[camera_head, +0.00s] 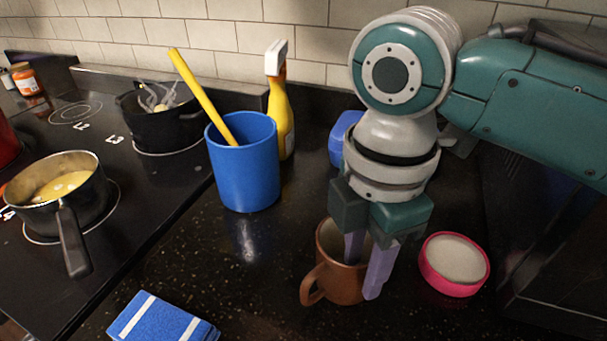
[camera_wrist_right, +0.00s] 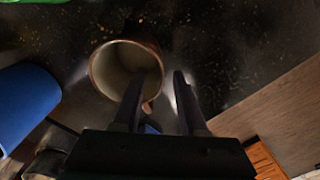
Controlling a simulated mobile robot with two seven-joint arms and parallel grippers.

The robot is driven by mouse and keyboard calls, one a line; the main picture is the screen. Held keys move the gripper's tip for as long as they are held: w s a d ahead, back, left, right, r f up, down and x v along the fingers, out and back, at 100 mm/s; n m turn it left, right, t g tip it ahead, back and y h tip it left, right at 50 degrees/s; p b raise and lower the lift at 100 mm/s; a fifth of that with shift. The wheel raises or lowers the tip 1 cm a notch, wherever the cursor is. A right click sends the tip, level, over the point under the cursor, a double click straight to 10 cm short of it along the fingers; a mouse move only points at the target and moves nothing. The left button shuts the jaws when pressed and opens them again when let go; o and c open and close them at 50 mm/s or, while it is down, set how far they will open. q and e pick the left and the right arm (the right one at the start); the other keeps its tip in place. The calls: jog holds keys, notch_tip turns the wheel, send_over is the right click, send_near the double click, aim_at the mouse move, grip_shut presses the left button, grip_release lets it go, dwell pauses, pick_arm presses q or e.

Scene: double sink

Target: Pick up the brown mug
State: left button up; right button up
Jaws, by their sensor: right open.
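The brown mug (camera_head: 340,277) stands upright on the dark counter, its handle toward the lower left in the head view. My right gripper (camera_head: 365,272) points down at the mug, open. One finger overlaps the mug's opening and the other shows in front of its right side. In the right wrist view, the mug (camera_wrist_right: 98,80) shows its pale inside. There one finger of the gripper (camera_wrist_right: 160,84) overlaps the rim and the other is to the right, clear of the mug. I cannot tell whether either finger touches it. My left gripper is not in view.
A pink-sided round container (camera_head: 455,265) stands close to the right of the mug. A blue cup (camera_head: 243,170) with a yellow handle and a yellow spray bottle (camera_head: 280,115) stand behind left. A blue cloth (camera_head: 160,320) lies in front. Pots (camera_head: 58,185) stand on the stove.

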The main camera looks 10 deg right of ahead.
aim_at(355, 298)
notch_tip(355, 298, down, 6)
jog(key=shift+r+b, duration=0.15)
jog(key=shift+b, duration=0.15)
grip_shut()
dwell(1.3)
